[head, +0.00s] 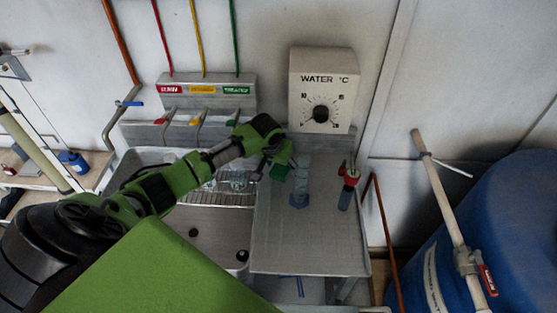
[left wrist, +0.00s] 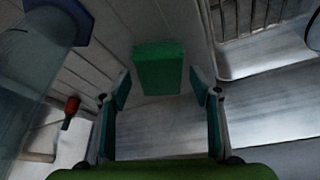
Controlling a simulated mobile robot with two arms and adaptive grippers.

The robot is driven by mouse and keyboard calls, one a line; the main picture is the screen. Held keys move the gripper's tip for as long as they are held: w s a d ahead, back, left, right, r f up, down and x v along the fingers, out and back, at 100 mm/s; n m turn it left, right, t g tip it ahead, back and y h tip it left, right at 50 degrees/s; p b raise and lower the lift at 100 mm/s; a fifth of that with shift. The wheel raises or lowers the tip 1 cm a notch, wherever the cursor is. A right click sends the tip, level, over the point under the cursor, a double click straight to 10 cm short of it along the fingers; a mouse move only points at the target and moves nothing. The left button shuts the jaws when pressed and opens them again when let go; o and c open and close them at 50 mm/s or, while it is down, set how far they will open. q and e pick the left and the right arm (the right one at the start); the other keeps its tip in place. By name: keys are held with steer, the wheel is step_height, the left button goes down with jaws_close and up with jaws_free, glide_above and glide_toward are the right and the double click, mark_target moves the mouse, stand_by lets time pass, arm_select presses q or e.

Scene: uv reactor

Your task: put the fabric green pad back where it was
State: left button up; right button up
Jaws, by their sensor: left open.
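The green pad (left wrist: 158,69) is a small dark green block in the left wrist view, centred between and slightly beyond my fingertips. My left gripper (left wrist: 161,90) is open, with a gap visible on each side of the pad. In the head view the left gripper (head: 276,168) is over the left edge of the metal worktop, beside the sink, and a dark green patch, likely the pad (head: 279,172), shows at its fingers. My right gripper is in neither view.
A clear cylinder with a blue base (head: 300,187) stands close right of the gripper, with a red-topped bottle (head: 348,185) beyond it. The WATER dial box (head: 322,90) is on the wall behind. The worktop's front (head: 310,250) is clear.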

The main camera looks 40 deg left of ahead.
arm_select(q)
steer(key=b+v, duration=0.1)
steer(key=v, duration=1)
steer(key=shift+r, duration=0.25)
steer(key=shift+s, duration=0.15)
steer(key=shift+f, duration=0.15)
